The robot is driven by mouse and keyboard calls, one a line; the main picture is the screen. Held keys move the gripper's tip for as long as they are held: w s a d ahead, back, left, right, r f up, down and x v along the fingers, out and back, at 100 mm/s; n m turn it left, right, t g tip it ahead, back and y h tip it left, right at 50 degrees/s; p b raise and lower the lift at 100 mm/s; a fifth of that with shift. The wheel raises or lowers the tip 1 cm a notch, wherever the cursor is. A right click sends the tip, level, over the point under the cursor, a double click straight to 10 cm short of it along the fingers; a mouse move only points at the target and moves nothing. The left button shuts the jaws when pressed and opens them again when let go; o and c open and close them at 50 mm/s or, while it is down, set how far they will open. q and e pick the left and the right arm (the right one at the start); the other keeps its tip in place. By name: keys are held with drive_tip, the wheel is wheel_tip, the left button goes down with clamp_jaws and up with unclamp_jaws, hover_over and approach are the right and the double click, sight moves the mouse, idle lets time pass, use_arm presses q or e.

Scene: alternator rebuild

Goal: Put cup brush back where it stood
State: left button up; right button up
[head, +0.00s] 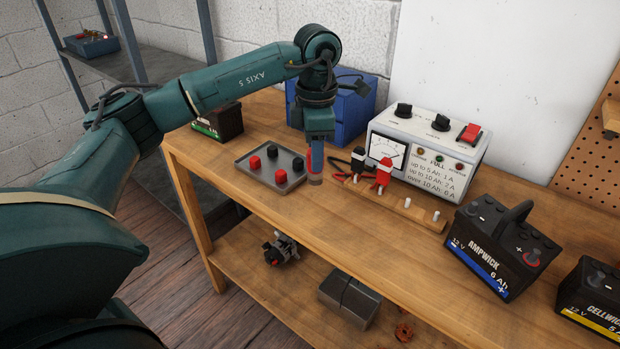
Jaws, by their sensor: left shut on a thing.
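My left gripper (317,163) points straight down over the bench, near the tray's right edge. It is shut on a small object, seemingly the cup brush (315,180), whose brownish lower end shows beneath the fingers. The fingers hide most of it, and I cannot tell whether its lower end touches the bench. A wooden strip with pegs (418,214) lies just to the right; a red clamp (384,174) and a black clamp (358,160) are at its left part, and pale pegs at its right part are bare. My right gripper is out of view.
A grey tray (252,184) holds red and black knobs left of the gripper. A blue box (352,120) and a charger (441,132) stand behind. Batteries (497,249) stand at right. The bench front (350,225) is clear. A lower shelf holds metal parts.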

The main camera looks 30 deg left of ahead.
sight(315, 175)
use_arm(q)
wheel_tip(315, 175, down, 5)
drive_tip(key=shift+f, duration=0.2)
idle(0.3)
drive_tip(key=shift+f, duration=0.2)
drive_tip(key=o, duration=0.9)
drive_tip(key=shift+r, duration=0.1)
